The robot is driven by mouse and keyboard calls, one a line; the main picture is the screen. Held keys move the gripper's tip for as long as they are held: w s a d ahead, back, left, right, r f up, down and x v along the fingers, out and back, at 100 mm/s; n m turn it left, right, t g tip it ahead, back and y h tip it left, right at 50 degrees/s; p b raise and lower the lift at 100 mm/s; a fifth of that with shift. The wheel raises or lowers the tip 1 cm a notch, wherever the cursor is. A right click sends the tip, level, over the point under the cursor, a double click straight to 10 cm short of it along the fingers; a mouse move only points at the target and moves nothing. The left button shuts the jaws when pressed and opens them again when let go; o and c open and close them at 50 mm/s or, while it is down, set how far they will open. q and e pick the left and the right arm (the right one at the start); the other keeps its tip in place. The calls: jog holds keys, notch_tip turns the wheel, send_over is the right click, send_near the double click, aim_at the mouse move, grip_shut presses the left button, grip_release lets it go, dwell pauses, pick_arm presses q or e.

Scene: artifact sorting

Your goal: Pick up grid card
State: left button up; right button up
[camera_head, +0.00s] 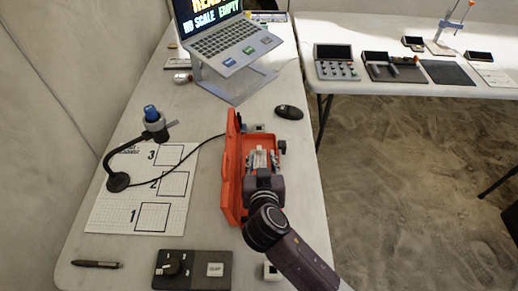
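The white grid card (108,212) lies flat on the near left part of the table. It bears a fine grid and three outlined squares marked 1, 2 and 3. A black gooseneck stand with a blue-topped head (153,118) stands over its left side and hides a little of it. My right gripper (262,158) points down over the open orange case (231,200), to the right of the card and apart from it. The picture is too small to tell whether its fingers are open or hold something. My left gripper is not in view.
A black control box (190,269) and a pen (97,264) lie at the near edge. A laptop (226,45) on a stand and a mouse (289,112) are farther back. A black cable (190,155) crosses the table. A second table with devices (334,62) stands at right.

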aim_at(259, 148)
jog(key=shift+x, duration=0.95)
jog(key=shift+w+a+f, duration=0.15)
jog(key=shift+w+f, duration=0.05)
jog(key=shift+w, duration=0.15)
jog(key=x, duration=0.3)
jog(key=shift+a+f+p, duration=0.2)
jog(key=shift+p, duration=0.1)
jog(key=shift+w+f, duration=0.3)
jog(key=shift+w, duration=0.2)
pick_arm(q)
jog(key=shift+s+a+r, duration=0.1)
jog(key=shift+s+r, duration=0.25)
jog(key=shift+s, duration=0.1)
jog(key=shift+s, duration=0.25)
pick_arm(e)
grip_shut()
